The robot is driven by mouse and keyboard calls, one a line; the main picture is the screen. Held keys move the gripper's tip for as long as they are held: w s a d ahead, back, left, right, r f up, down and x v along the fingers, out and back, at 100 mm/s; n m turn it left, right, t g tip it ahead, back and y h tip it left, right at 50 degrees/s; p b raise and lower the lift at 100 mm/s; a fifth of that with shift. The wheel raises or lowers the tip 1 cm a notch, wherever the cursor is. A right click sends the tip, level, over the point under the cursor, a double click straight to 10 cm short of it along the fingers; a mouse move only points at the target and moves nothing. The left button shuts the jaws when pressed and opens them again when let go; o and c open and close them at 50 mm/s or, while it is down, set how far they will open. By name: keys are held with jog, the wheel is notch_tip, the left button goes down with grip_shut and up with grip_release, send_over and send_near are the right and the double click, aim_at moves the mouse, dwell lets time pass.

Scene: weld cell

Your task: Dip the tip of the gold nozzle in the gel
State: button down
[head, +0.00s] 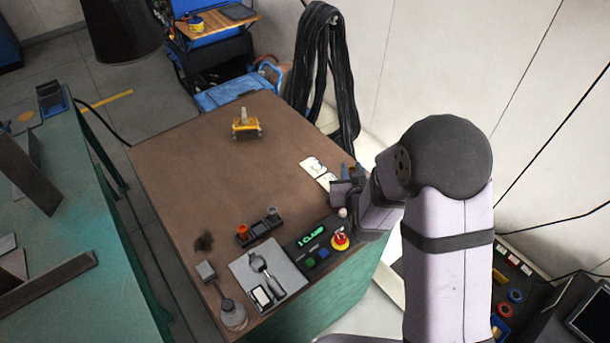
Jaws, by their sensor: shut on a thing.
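My gripper (342,196) is at the right side of the brown table, low over its edge by the control box. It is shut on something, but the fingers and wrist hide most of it. A small pale piece (343,212) shows just below the fingers; I cannot tell whether it is held. No gold nozzle can be clearly made out. A dark rack (258,227) holds an orange-red piece and darker pieces. A round grey pot (233,315) stands at the table's front corner; I cannot tell whether it holds the gel.
A control box (318,246) with a red-and-yellow stop button sits beside the gripper. A grey mat (268,274) bears a tool and a small framed item. White cards (313,167) lie behind. A yellow device (246,127) stands at the back. The table's middle is clear.

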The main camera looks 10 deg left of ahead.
jog(key=d+h+p, duration=0.1)
jog(key=d+h, duration=0.1)
jog(key=d, duration=1.5)
jog(key=s+a+f+n+g+y, duration=0.1)
jog(key=s+a+n+g+y, duration=0.1)
jog(key=a+n+y, duration=0.4)
jog(key=a+n, duration=0.1)
jog(key=a, duration=0.2)
jog(key=shift+s+a+f+n+y, duration=0.25)
jog(key=shift+s+a+n+y, duration=0.05)
jog(key=shift+a, duration=0.05)
jog(key=shift+f, duration=0.15)
jog(key=shift+f+b, duration=2.55)
jog(key=shift+f, duration=0.35)
jog(key=shift+f+b, duration=0.5)
jog(key=shift+f, duration=0.1)
jog(key=shift+s+f, duration=0.1)
jog(key=shift+f, duration=0.05)
notch_tip(320, 180, up, 7)
jog(key=p, duration=0.6)
